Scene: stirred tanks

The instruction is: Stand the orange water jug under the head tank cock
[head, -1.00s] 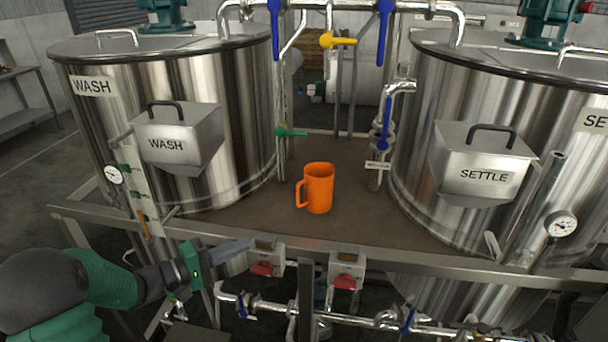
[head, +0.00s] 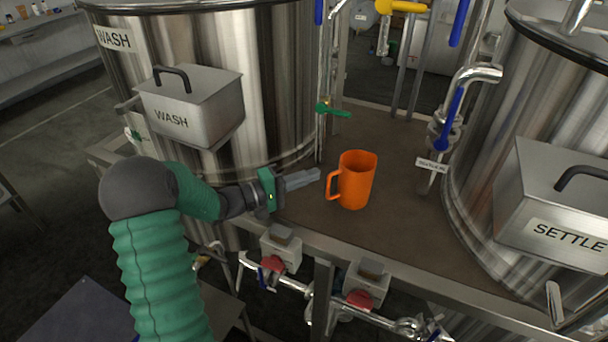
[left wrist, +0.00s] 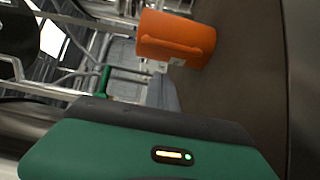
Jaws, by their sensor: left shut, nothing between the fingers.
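The orange water jug (head: 356,180) stands upright on the brown deck between the two steel tanks, its handle toward the left. My left gripper (head: 318,174) is shut and empty, just left of the jug's handle, with a small gap seen in the head view. In the left wrist view the jug (left wrist: 172,40) shows beyond the gripper housing, with its handle facing the camera. A pipe with a blue-handled valve and a small label (head: 432,164) comes down right of the jug. I cannot read which cock is the head tank's. My right gripper is not in view.
The WASH tank (head: 270,90) rises behind my left arm and the SETTLE tank (head: 480,150) stands at the right. A green valve handle (head: 333,111) juts over the deck behind the jug. Red-knobbed boxes (head: 360,298) hang below the front rail. Bare deck lies right of the jug.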

